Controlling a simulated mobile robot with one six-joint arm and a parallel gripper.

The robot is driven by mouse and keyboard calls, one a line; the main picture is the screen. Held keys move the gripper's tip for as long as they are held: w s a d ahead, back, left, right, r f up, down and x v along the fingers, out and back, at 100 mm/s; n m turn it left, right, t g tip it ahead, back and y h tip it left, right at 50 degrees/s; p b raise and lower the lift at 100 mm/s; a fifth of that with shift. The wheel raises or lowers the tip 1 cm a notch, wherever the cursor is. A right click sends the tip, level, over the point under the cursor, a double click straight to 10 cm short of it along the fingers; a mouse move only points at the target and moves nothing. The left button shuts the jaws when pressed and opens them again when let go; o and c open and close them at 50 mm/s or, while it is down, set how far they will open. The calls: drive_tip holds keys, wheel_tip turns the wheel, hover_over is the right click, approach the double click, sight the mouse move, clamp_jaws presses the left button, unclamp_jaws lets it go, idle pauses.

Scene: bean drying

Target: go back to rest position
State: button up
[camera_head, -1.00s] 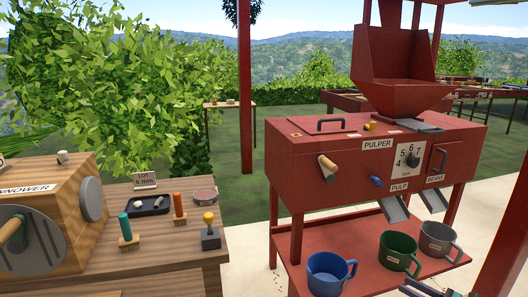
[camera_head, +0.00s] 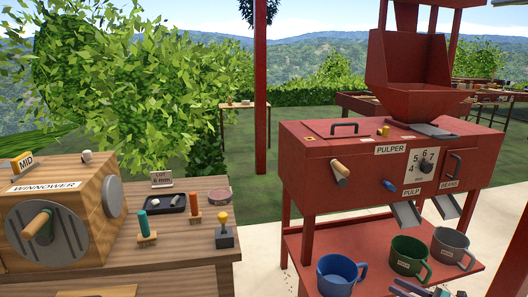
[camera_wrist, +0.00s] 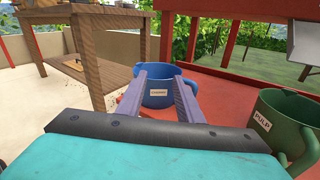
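My gripper (camera_wrist: 168,92) is open and empty in the wrist view, with its two fingers apart. A blue mug (camera_wrist: 157,90) with a label stands beyond the fingertips, seen between them. In the head view the tips of my gripper (camera_head: 421,290) show at the bottom right, in front of the green mug. The blue mug (camera_head: 340,275) stands on the red shelf to their left.
The red pulper (camera_head: 330,160) stands on its frame above the shelf (camera_head: 305,240). A green mug (camera_head: 405,257) and a grey mug (camera_head: 450,246) stand on the shelf. The winnower (camera_head: 85,205) and wooden table with small tools are at left. Pale floor lies between.

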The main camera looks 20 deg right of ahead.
drive_tip(key=w+a+m+h+p, duration=0.1)
drive_tip(key=w+a+m+p, duration=0.35)
drive_tip(key=w+a, duration=0.65)
drive_tip(key=w+a+m+h+p, duration=0.1)
drive_tip(key=w+a+m+p, duration=0.3)
drive_tip(key=a, duration=1.4)
drive_tip(key=w+a+m+p, duration=0.3)
drive_tip(key=w+a+p, duration=0.4)
drive_tip(key=a, duration=0.7)
drive_tip(key=s+a+f+m+g+h+p, duration=0.2)
drive_tip(key=s+f+m+g+h+p, duration=0.2)
drive_tip(key=s+f+m+g+h, duration=0.9)
drive_tip(key=s+a+f+m+g+y, duration=0.1)
drive_tip(key=s+m+g+y, duration=0.2)
drive_tip(key=s+m, duration=0.5)
drive_tip(key=s+a+f+m+g+y, duration=0.1)
drive_tip(key=s+m, duration=0.7)
drive_tip(key=s, duration=1.4)
drive_tip(key=a+g+y, duration=0.1)
drive_tip(key=g+y, duration=0.1)
drive_tip(key=g, duration=0.1)
drive_tip(key=shift+g, duration=0.4)
